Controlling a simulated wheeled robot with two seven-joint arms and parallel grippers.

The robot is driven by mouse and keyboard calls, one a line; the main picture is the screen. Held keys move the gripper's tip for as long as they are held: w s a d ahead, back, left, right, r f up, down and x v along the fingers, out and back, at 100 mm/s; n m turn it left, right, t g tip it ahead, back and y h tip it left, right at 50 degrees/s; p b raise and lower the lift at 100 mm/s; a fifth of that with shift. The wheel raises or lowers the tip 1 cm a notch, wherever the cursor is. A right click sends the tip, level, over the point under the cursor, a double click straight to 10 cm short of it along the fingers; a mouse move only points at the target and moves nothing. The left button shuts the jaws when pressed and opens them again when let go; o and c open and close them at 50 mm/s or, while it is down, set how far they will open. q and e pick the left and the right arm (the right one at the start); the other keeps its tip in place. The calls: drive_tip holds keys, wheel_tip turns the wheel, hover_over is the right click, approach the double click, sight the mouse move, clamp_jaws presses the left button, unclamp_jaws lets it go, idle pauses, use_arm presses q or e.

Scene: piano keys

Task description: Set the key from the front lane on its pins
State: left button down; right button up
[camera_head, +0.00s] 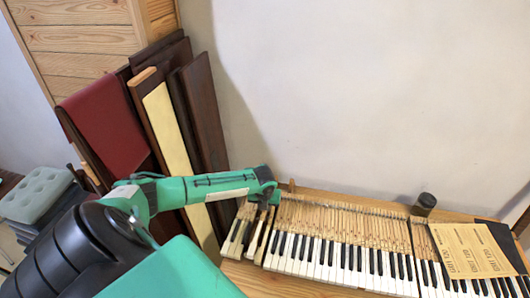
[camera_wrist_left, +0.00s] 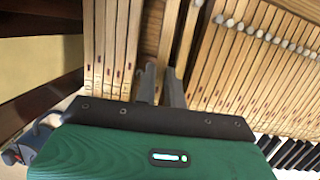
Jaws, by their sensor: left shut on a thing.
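My left gripper (camera_head: 264,204) is at the left end of the keyboard, over the wooden key shafts. In the left wrist view its two fingers (camera_wrist_left: 162,88) are shut on a narrow wooden key (camera_wrist_left: 166,40). The held key lies roughly parallel to its neighbours, with darker gaps beside it. Its far end is out of that view, and I cannot tell whether it sits on pins. A group of numbered wooden keys (camera_wrist_left: 112,45) lies to the left of the fingers. The row of keys in the keyboard (camera_head: 335,250) runs to the right. My right gripper is not in view.
Dark boards and a pale plank (camera_head: 170,125) lean against the wall at the left. A dark cylindrical jar (camera_head: 424,204) stands behind the keyboard. A brown printed sheet (camera_head: 468,250) lies over the keys at the right. A grey tufted cushion (camera_head: 38,194) is at far left.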

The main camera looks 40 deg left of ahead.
use_arm(q)
drive_tip(key=shift+f+b, duration=0.4)
drive_tip(key=shift+f, duration=0.35)
idle(0.6)
drive_tip(key=c, duration=1.8)
unclamp_jaws()
drive_tip(key=shift+r, duration=0.1)
drive_tip(key=shift+w+p+v, duration=0.2)
drive_tip(key=shift+p+v, duration=0.85)
drive_tip(key=shift+a, duration=0.15)
drive_tip(key=o, duration=0.5)
drive_tip(key=shift+o, duration=0.2)
